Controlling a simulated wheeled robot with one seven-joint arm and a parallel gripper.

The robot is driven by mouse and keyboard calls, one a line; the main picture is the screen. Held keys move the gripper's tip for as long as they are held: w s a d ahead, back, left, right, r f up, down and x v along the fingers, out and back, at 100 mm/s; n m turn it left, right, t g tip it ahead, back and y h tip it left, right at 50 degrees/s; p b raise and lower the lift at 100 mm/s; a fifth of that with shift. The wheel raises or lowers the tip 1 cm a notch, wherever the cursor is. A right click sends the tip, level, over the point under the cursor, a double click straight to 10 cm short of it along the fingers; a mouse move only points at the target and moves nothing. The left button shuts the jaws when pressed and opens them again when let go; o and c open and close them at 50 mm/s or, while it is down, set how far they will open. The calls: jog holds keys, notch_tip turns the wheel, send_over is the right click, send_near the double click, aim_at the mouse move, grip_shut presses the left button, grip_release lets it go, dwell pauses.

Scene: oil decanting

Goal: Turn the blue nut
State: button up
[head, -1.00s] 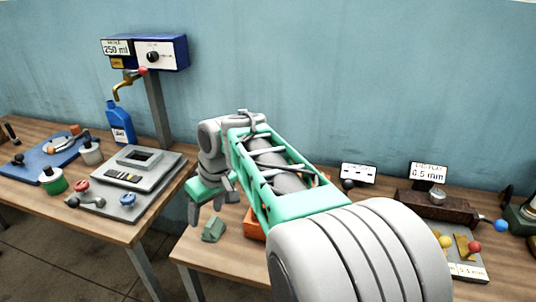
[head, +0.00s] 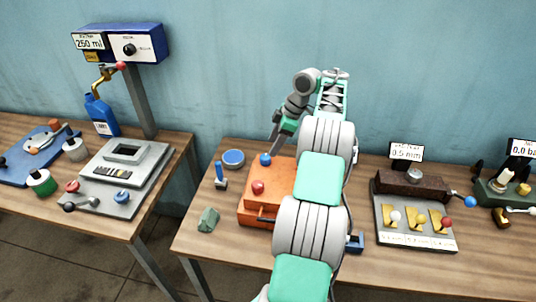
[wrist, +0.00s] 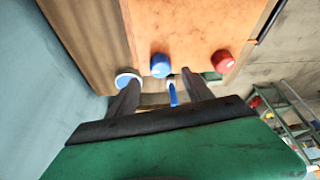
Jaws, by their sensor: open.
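A small blue round piece (head: 265,159), which may be the blue nut, sits at the back left of an orange box (head: 247,213). A red one (head: 258,187) sits nearer the front. In the wrist view the blue piece (wrist: 160,65) is just beyond my open fingers, with the red piece (wrist: 222,61) to its right. My gripper (head: 274,146) is above and behind the box's back left corner, with nothing between its fingers that I can tell; they also show in the wrist view (wrist: 158,80). My arm hides the box's right part.
A blue round dish (head: 233,158), a blue-handled tool (head: 220,175) and a green block (head: 208,220) stand left of the box. A brown device (head: 412,188) stands to the right. A grey device (head: 122,180) is on the left table, past a gap. The wall is close behind.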

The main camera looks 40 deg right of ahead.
aim_at(267, 156)
jog(key=b+x, duration=0.3)
jog(key=x, duration=0.3)
jog(key=shift+r, duration=0.1)
jog(key=shift+c, duration=0.3)
grip_shut()
